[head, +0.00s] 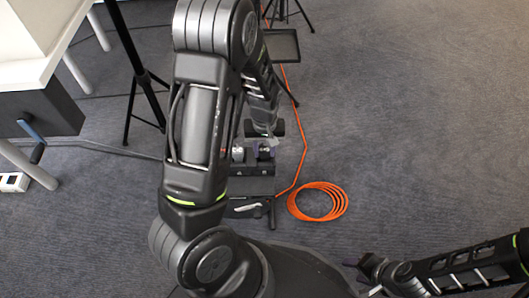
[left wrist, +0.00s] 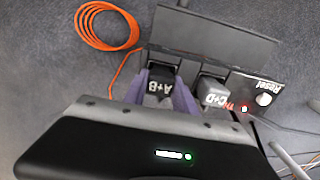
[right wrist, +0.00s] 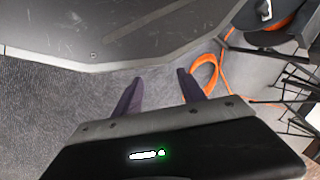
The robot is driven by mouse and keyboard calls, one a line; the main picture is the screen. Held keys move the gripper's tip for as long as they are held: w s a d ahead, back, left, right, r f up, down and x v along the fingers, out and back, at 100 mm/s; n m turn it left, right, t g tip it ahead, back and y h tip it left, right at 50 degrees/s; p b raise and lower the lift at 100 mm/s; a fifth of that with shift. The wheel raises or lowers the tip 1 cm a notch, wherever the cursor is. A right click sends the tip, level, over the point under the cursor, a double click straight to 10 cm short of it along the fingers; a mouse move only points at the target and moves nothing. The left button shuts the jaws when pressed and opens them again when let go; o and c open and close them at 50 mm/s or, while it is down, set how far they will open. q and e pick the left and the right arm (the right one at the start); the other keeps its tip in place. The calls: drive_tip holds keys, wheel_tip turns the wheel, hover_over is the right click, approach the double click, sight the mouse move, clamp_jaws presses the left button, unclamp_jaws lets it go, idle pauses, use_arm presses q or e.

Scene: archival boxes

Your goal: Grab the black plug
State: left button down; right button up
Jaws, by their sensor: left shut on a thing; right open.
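The black plug (left wrist: 159,84), labelled A+B, sits at the dark panel box in the left wrist view. My left gripper (left wrist: 163,92) has its purple fingers on both sides of the plug and is shut on it. A grey-white plug labelled C+D (left wrist: 213,92) is just to its right, apart from the fingers. In the head view my left gripper (head: 257,150) is at the box, and my arm hides part of it. My right gripper (right wrist: 156,95) is open and empty above the carpet.
The dark box (left wrist: 205,47) has a Reset knob (left wrist: 264,99) and a small red light. A coiled orange cable (head: 317,201) lies on the carpet beside it. A white table (head: 35,45) and tripod stands are at upper left.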

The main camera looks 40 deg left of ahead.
sight(264, 149)
use_arm(q)
wheel_tip(264, 149, up, 10)
drive_tip(key=p, duration=0.4)
idle(0.6)
